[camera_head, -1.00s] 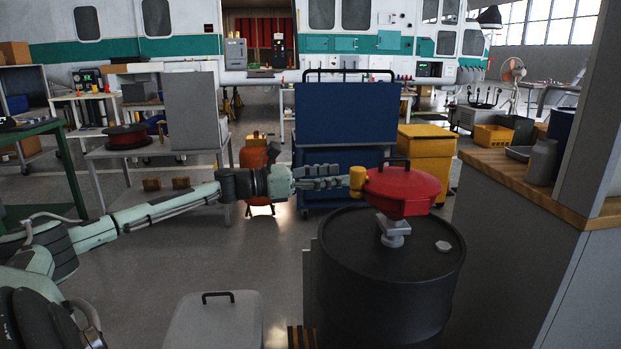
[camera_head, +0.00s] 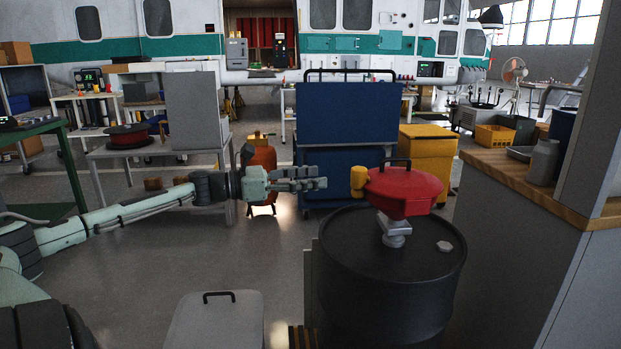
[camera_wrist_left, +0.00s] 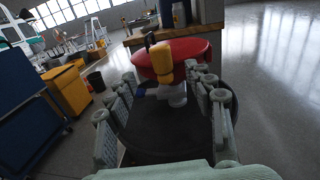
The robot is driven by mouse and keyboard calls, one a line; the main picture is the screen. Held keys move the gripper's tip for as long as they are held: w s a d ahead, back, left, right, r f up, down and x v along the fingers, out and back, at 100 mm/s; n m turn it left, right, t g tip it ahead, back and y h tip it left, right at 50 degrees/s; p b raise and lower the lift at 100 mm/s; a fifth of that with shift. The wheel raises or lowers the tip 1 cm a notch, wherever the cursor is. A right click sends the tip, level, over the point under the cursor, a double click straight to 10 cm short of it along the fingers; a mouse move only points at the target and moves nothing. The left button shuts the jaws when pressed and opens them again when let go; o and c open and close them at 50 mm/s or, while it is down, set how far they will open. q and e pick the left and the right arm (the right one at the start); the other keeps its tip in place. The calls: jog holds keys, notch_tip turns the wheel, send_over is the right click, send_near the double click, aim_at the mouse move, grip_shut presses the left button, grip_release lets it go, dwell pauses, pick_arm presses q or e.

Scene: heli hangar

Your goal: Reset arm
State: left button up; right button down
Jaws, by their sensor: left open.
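My left gripper (camera_head: 300,180) is open and empty, level with the red lid-like top (camera_head: 402,190) and a little to its left. The red top has a dark handle and a yellow knob (camera_head: 358,181) on its left side. It sits on a grey fitting (camera_head: 395,231) on the black drum (camera_head: 345,262). In the left wrist view, the yellow knob (camera_wrist_left: 161,61) and red top (camera_wrist_left: 190,52) show ahead, beyond the spread fingers (camera_wrist_left: 165,115). A gap separates the fingers from the knob. My right gripper is not in view.
A grey box (camera_head: 215,322) with a handle stands left of the drum. A wood-topped counter (camera_head: 500,170) is at the right. A blue cart (camera_head: 348,115), yellow cabinet (camera_head: 427,155) and orange tank (camera_head: 262,160) stand behind. Open floor lies at the left.

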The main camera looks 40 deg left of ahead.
pick_arm(q)
jog(key=s+f+n+y, duration=0.2)
jog(key=f+n+y, duration=0.2)
jog(key=f+n, duration=0.5)
jog(key=s+d+f+n+g+y, duration=0.15)
jog(key=f+n+y, duration=0.25)
jog(key=f+n, duration=0.45)
jog(key=s+f+n+y, duration=0.2)
jog(key=f+n+y, duration=0.2)
jog(key=f+n, duration=0.55)
jog(key=s+d+f+n+g, duration=0.3)
jog(key=s+d+f+n, duration=0.15)
jog(key=f, duration=0.25)
jog(key=s+d+f+n+g, duration=0.3)
jog(key=s+d+f, duration=0.25)
jog(key=f, duration=0.25)
jog(key=s+d+f+n+g, duration=0.2)
jog(key=s+d+n, duration=0.1)
jog(key=s+d, duration=0.2)
jog(key=s+d+f+n+g+h, duration=0.1)
jog(key=s+d+f+n+g, duration=0.1)
jog(key=s+d, duration=0.4)
jog(key=shift+s+n, duration=0.3)
jog(key=shift+n, duration=0.35)
jog(key=shift+d+g, duration=0.1)
jog(key=shift+g, duration=0.15)
